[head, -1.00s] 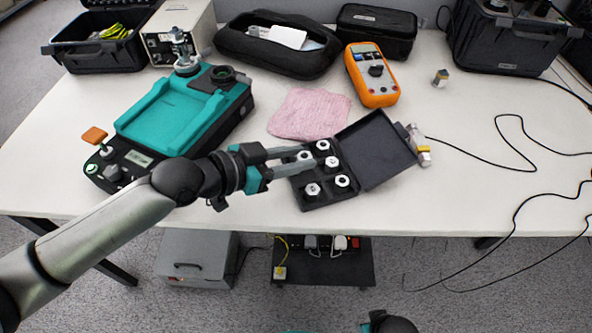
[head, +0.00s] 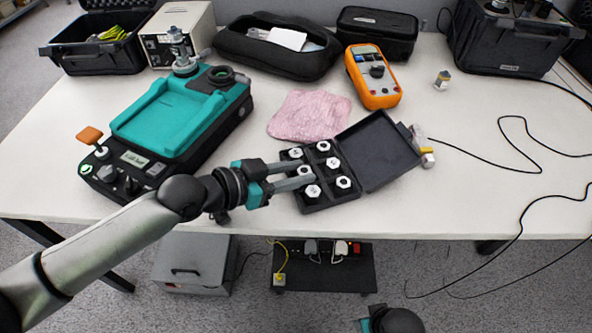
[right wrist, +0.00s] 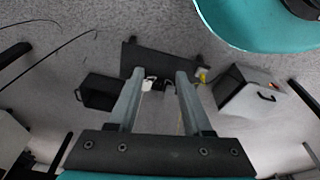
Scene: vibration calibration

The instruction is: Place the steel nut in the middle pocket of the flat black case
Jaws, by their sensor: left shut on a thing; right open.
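The flat black case (head: 322,203) lies open on the white table, its lid (head: 378,150) folded out to the right. Several steel nuts sit in its pockets, including one at the front left (head: 312,191) and one at the front right (head: 343,182). My left gripper (head: 307,171) reaches in from the left over the left middle pocket. It is shut on a steel nut (head: 304,171), partly hidden by the fingers. I cannot tell whether this nut touches the pocket floor. My right gripper (right wrist: 160,82) is open and empty, pointing at the floor away from the table.
A pink cloth (head: 310,116) lies behind the case. An orange multimeter (head: 372,78) is farther back. A teal-topped device (head: 170,120) stands at left. A small connector (head: 426,150) touches or nearly touches the lid's right side. Cables cross the right table, otherwise largely clear.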

